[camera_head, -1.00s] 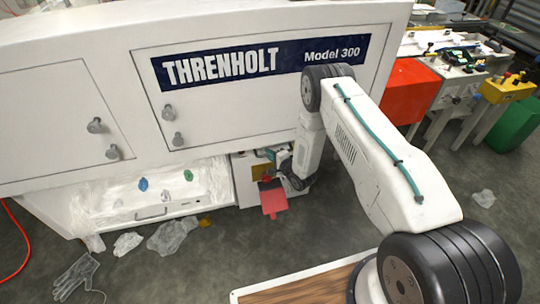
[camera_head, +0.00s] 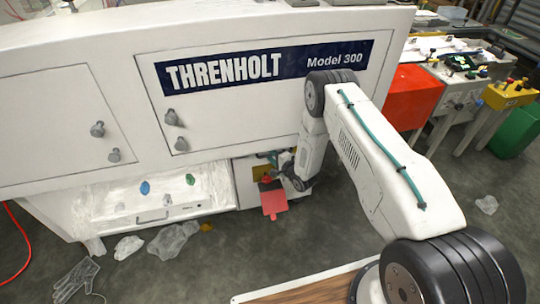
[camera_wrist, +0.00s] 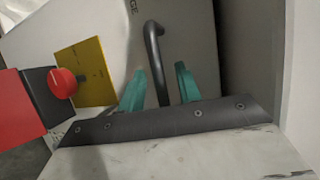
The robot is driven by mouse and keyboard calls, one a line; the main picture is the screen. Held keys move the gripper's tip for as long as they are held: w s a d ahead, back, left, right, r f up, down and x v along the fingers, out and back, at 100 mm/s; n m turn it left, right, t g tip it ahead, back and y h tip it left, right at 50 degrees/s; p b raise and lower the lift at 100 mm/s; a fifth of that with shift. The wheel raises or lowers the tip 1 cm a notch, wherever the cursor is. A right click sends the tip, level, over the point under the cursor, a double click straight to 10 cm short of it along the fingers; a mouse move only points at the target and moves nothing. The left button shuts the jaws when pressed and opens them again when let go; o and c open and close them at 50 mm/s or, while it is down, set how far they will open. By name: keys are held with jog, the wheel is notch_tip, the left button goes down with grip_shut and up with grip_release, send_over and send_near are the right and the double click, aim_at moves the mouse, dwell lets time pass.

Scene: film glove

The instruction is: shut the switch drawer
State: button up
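In the wrist view a grey front panel (camera_wrist: 185,35) bears a black bar handle (camera_wrist: 154,50). I take this panel for the switch drawer, but cannot be sure. My gripper (camera_wrist: 160,75) has its two teal fingers apart, one on each side of the handle, with visible gaps. Beside the panel on the left is a yellow plate (camera_wrist: 92,70) with a red rotary switch (camera_wrist: 63,83). In the head view the yellow plate (camera_head: 262,172) sits low on the machine. My gripper (camera_head: 285,160) is small there and partly hidden by my arm.
A red flap (camera_head: 274,202) sticks out below the yellow plate. A white tray (camera_head: 150,213) with a handle and clear film is to its left. Crumpled film (camera_head: 172,243) and a glove (camera_head: 76,280) lie on the floor. A pale wall (camera_wrist: 302,80) stands close at right in the wrist view.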

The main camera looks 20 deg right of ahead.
jog(key=v, duration=0.6)
jog(key=shift+s+d+r, duration=0.1)
jog(key=shift+s, duration=0.05)
